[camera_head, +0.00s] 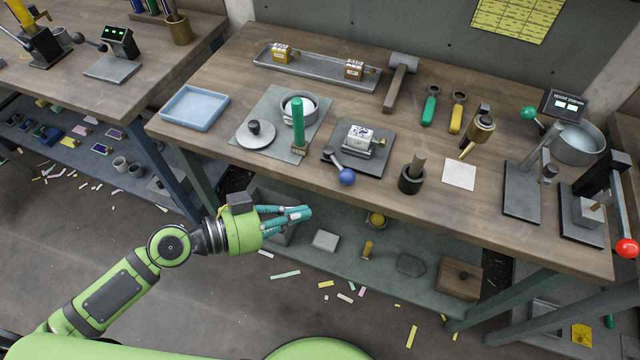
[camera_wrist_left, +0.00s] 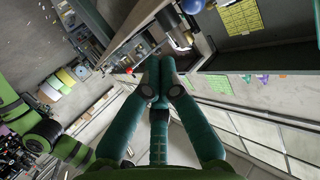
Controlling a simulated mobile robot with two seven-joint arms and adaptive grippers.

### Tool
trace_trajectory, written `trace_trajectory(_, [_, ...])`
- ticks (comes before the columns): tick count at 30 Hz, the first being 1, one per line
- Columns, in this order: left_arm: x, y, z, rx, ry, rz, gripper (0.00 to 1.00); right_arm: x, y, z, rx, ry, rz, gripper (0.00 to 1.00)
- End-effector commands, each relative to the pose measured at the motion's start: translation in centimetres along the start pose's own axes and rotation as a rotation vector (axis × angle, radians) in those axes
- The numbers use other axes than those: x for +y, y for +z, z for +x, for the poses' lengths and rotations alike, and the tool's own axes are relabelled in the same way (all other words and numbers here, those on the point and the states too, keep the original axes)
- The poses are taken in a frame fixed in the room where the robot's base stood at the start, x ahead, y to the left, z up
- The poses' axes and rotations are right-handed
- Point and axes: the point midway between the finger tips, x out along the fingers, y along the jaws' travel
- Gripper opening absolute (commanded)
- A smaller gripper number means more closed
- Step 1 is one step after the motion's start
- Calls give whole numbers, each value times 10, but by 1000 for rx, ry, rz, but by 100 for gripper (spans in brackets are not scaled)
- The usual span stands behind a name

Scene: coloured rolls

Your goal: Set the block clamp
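The block clamp is a dark square plate (camera_head: 376,158) near the front edge of the bench, left of its middle. A white block (camera_head: 357,138) with a printed top sits on the plate, with a small metal part at its right side. A lever ending in a blue ball (camera_head: 347,177) points toward the front edge. A blue ball (camera_wrist_left: 192,6) also shows at the top of the left wrist view. My left gripper (camera_head: 303,214) is in front of the bench, left of the blue ball and apart from it. Its teal fingers (camera_wrist_left: 160,82) are together and empty. My right gripper is not in view.
A green-handled tool (camera_head: 298,122) stands left of the clamp, by a round pan (camera_head: 300,106). A dark cup (camera_head: 411,180) holding a wooden piece stands right of it. A hammer (camera_head: 400,83) lies behind. A lower shelf (camera_head: 340,217) runs beneath the bench.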

Motion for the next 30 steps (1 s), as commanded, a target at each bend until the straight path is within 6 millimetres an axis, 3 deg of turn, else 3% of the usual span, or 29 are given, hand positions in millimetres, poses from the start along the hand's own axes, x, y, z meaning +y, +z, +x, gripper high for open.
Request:
trace_trajectory(1, [4, 8, -11, 14, -44, -57, 0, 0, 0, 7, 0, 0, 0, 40])
trace_trajectory(6, [1, 9, -33, 56, -150, -170, 0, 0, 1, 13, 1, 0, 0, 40])
trace_trajectory(11, [-3, 6, -36, 68, -182, -197, 0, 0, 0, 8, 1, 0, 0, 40])
trace_trajectory(17, [-9, -1, -10, 70, -180, -197, 0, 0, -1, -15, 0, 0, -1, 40])
trace_trajectory(30, [-23, -2, 76, 67, -178, -196, 0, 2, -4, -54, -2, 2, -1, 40])
